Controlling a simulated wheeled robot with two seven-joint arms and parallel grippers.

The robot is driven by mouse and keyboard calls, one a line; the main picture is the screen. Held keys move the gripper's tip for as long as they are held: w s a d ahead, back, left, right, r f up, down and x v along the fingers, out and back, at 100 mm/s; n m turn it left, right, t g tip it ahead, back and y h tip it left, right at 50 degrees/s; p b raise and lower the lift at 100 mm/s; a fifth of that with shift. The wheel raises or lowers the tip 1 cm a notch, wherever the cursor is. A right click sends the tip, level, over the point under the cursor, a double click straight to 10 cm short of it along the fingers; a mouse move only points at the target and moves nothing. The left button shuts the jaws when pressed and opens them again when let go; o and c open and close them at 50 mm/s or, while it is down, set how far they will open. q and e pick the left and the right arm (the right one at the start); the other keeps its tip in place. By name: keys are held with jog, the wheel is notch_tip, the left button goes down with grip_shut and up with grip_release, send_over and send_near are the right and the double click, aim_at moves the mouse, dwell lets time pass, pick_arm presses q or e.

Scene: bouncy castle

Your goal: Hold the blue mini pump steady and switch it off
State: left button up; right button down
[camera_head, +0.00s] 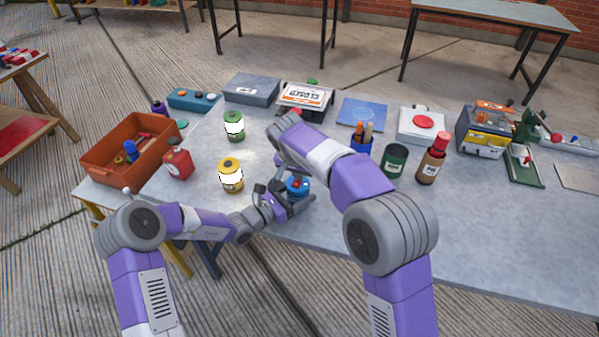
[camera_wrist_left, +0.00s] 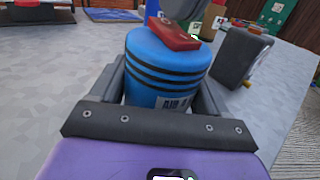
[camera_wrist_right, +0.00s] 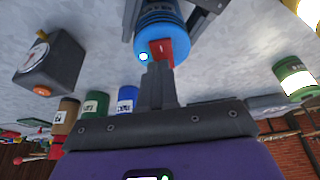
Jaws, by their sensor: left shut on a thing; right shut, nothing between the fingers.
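The blue mini pump (camera_head: 297,187) stands near the table's front edge. It is an upright blue cylinder with dark bands and a white label in the left wrist view (camera_wrist_left: 165,70). My left gripper (camera_head: 287,203) is shut around its body, one finger on each side. A red rocker switch (camera_wrist_left: 173,34) sits on top, tilted, with a small bright light beside it. My right gripper (camera_wrist_right: 158,70) is shut and empty, pointing down at the red switch (camera_wrist_right: 162,52). Its tips are at one end of the switch; I cannot tell whether they touch. My right forearm partly hides this area in the head view.
A green can (camera_head: 234,126), a red bottle (camera_head: 177,160) and an orange bin (camera_head: 132,147) are further left. A blue pen cup (camera_head: 361,144), dark green can (camera_head: 395,161) and brown bottle (camera_head: 431,162) stand right. The right front table is clear.

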jog(key=shift+w+d+f, duration=0.2)
jog(key=shift+f, duration=0.2)
jog(key=shift+w+d+f, duration=0.15)
jog(key=shift+f, duration=0.2)
jog(key=shift+s, duration=0.15)
jog(key=shift+s+a, duration=0.45)
jog(key=shift+s, duration=0.35)
jog(key=shift+a+r, duration=0.15)
jog(key=shift+r, duration=0.4)
jog(key=w+v, duration=0.1)
jog(key=v, duration=1.3)
jog(key=shift+d+r, duration=0.2)
jog(key=shift+d, duration=0.15)
jog(key=x, duration=1.4)
jog(key=shift+w+a, duration=0.1)
jog(key=shift+a, duration=0.05)
